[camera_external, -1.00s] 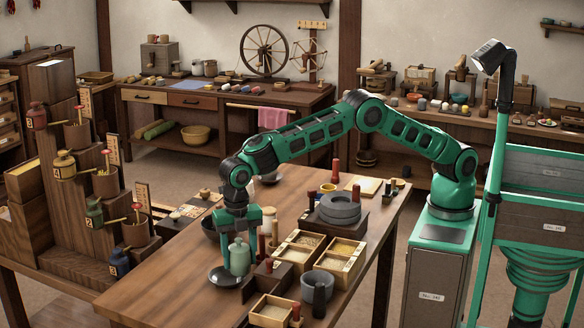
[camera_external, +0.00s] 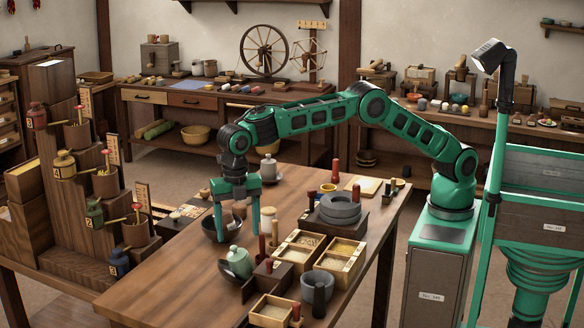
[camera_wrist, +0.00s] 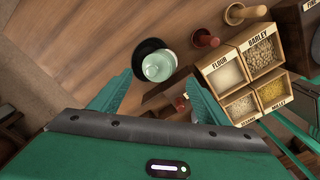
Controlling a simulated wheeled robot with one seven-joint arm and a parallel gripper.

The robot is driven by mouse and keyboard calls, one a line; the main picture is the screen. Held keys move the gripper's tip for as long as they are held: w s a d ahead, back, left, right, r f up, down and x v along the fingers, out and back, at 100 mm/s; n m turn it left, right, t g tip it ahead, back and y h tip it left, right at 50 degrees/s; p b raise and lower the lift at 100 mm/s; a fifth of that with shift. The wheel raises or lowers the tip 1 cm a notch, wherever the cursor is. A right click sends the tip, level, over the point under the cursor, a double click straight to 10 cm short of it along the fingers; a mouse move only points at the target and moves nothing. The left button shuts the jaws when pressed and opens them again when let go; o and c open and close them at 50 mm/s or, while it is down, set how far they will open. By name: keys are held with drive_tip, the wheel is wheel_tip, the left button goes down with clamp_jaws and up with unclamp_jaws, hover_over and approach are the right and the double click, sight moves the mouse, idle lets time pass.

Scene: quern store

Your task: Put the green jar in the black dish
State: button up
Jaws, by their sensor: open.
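The green jar (camera_external: 239,262), pale with a small knob lid, is at the near left of the wooden table. It overlaps the right side of the black dish (camera_external: 227,269), which looks tilted. In the wrist view the jar (camera_wrist: 158,67) covers the lower right part of the dish (camera_wrist: 146,47). I cannot tell whether the jar rests inside the dish or against its rim. My gripper (camera_external: 238,234) is open and empty above the jar, fingers pointing down. In the wrist view its fingers (camera_wrist: 158,84) stand apart on either side of the jar.
A dark bowl (camera_external: 211,231) stands behind the gripper. Grain boxes (camera_external: 318,253), a grey mortar (camera_external: 318,285) and red-handled stamps (camera_external: 296,312) crowd the right. A stone quern (camera_external: 340,208) stands farther back. The table's near left (camera_external: 170,285) is clear.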

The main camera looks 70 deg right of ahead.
drive_tip(key=shift+r, duration=2.05)
